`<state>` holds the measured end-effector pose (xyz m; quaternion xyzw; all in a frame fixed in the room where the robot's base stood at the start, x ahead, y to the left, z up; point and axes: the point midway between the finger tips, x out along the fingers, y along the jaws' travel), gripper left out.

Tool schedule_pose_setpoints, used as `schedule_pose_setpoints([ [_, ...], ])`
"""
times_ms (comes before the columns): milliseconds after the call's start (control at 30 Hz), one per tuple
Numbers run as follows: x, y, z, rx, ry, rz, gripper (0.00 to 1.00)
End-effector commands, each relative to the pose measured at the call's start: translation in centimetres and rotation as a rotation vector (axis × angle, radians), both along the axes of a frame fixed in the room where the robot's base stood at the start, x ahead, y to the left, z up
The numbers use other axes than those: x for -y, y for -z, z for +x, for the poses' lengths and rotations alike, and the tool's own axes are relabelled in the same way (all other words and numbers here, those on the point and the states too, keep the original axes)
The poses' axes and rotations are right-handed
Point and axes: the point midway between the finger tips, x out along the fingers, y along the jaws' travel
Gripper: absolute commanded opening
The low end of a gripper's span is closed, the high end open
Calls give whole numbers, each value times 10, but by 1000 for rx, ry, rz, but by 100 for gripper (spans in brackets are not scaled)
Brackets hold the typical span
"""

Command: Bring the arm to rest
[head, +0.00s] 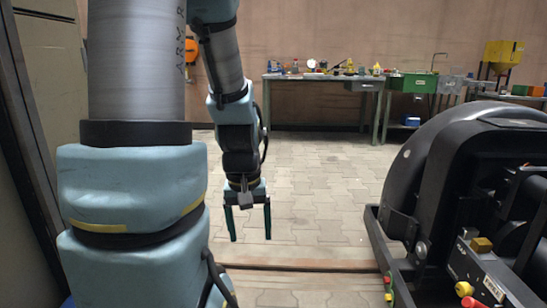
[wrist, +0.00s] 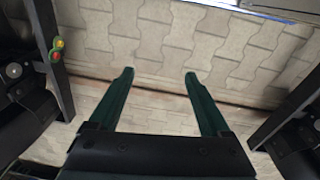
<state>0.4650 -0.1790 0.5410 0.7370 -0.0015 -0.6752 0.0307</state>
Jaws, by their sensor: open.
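My gripper (head: 250,222) hangs pointing down at the middle left of the head view, at the end of my blue and grey arm. Its two dark green fingers are apart, with nothing between them. In the wrist view my gripper (wrist: 158,78) is also open and empty, above paving. It touches nothing that I can see.
A large black machine (head: 455,160) with red, green and yellow knobs stands at the right. A workbench (head: 325,78) with several small items stands at the back wall. A green bin (head: 418,83) is beside it. The paved floor (head: 320,190) between is clear.

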Motion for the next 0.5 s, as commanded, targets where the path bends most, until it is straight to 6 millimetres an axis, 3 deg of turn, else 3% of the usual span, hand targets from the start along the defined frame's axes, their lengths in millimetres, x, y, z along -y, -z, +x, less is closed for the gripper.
schedule_pose_setpoints([
  [100,-16,-20,-6,60,139,44,82],
  [500,-16,-108,-5,54,140,43,82],
])
